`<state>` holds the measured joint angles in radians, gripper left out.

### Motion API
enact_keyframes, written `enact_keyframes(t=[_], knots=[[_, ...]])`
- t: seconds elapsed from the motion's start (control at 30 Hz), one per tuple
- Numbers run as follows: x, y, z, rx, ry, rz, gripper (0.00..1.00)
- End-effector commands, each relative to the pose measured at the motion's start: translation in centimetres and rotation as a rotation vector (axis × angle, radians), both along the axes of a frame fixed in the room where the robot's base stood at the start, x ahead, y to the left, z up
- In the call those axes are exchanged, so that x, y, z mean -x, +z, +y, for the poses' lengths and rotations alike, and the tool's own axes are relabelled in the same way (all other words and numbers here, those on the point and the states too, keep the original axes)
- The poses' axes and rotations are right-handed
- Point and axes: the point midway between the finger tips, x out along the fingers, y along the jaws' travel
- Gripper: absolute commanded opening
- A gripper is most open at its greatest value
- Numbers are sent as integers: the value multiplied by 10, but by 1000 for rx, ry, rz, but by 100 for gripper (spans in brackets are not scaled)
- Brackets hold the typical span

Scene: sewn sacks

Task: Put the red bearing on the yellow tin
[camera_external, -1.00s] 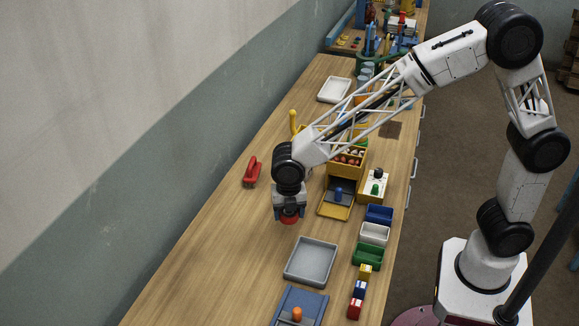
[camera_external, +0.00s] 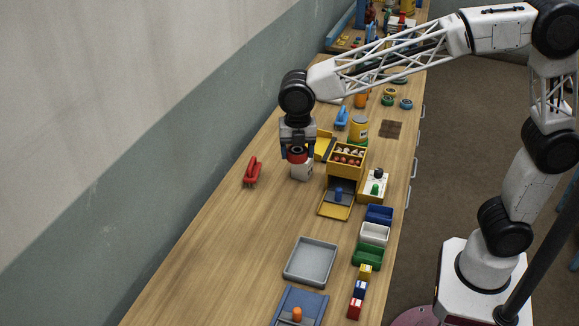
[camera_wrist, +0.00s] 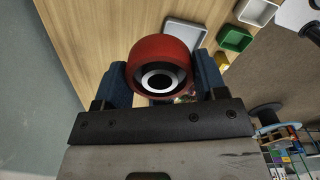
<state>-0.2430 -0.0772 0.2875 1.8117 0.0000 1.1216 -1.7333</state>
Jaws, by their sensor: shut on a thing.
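My gripper (camera_external: 297,152) is shut on the red bearing (camera_external: 297,158). In the wrist view, the red bearing (camera_wrist: 160,68) sits between the two blue fingers, with its pale ring and dark centre showing. The yellow tin (camera_external: 358,129) stands upright on the bench, right of my gripper and a little farther back. My gripper is apart from it. A white tin (camera_external: 302,173) shows just below the bearing in the picture; I cannot tell whether they touch.
A yellow box (camera_external: 347,157) with small items stands between my gripper and the bench's right side. A red-handled tool (camera_external: 252,171) lies to the left. A grey tray (camera_external: 310,262) and a green bin (camera_external: 367,257) are nearer. The bench's left front is clear.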

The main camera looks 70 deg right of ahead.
Motion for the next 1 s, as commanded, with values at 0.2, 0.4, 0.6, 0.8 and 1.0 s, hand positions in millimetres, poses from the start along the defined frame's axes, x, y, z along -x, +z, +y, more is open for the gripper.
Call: enact_keyframes(t=[0.2,0.4,0.6,0.8,1.0], knots=[[11,6,-51,-1,-81,-5,31],[26,8,-97,0,-157,-4,31],[44,9,-141,0,-233,-4,31],[64,9,-181,0,-310,-4,31],[88,9,-220,-1,-388,-4,31]])
